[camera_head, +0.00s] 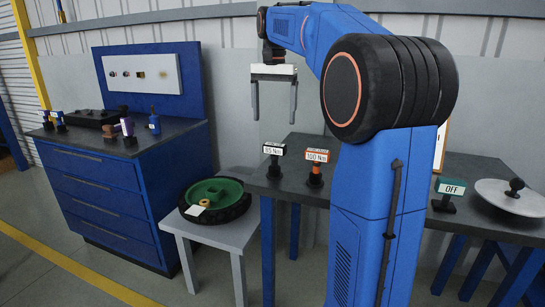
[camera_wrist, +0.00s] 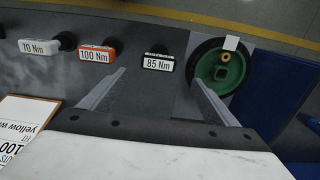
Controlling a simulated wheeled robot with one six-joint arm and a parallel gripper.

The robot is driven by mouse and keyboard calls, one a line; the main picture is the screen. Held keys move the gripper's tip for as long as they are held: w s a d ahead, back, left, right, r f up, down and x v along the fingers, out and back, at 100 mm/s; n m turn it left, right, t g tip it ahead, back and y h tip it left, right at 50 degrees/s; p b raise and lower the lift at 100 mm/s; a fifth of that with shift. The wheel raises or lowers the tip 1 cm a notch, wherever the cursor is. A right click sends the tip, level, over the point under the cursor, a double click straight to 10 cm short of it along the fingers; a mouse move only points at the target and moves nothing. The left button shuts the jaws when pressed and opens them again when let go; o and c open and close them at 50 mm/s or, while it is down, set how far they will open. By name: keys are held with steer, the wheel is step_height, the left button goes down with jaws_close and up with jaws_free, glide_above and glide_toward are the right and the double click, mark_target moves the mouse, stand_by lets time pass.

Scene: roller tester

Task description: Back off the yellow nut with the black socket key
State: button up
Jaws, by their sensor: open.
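My gripper (camera_head: 273,120) is open and empty, its two fingers pointing down above the grey table's left end. In the wrist view the gripper (camera_wrist: 158,78) also shows nothing between its fingers. A black tool labelled 85 Nm (camera_head: 273,170) stands upright below it; in the wrist view it (camera_wrist: 158,62) lies between the finger lines, apart from them. It may be the black socket key; I cannot tell for certain. A small yellowish nut (camera_head: 204,203) sits on the green-hubbed wheel (camera_head: 228,187); it also shows in the wrist view (camera_wrist: 224,57).
An orange 100 Nm tool (camera_head: 316,179) stands beside the black one. An OFF sign (camera_head: 452,187) and white disc (camera_head: 510,197) are further right. The blue drawer bench (camera_head: 90,185) holds several small tools and a black tray (camera_head: 96,117). A clipboard (camera_wrist: 22,125) lies in the wrist view.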

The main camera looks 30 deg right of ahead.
glide_above(275, 156)
steer(key=w, duration=0.1)
steer(key=f, duration=0.9)
steer(key=shift+w+d+f, duration=0.1)
steer(key=shift+w+d, duration=0.1)
steer(key=shift+s+f, duration=0.2)
steer(key=shift+f, duration=2.6)
steer(key=c, duration=1.4)
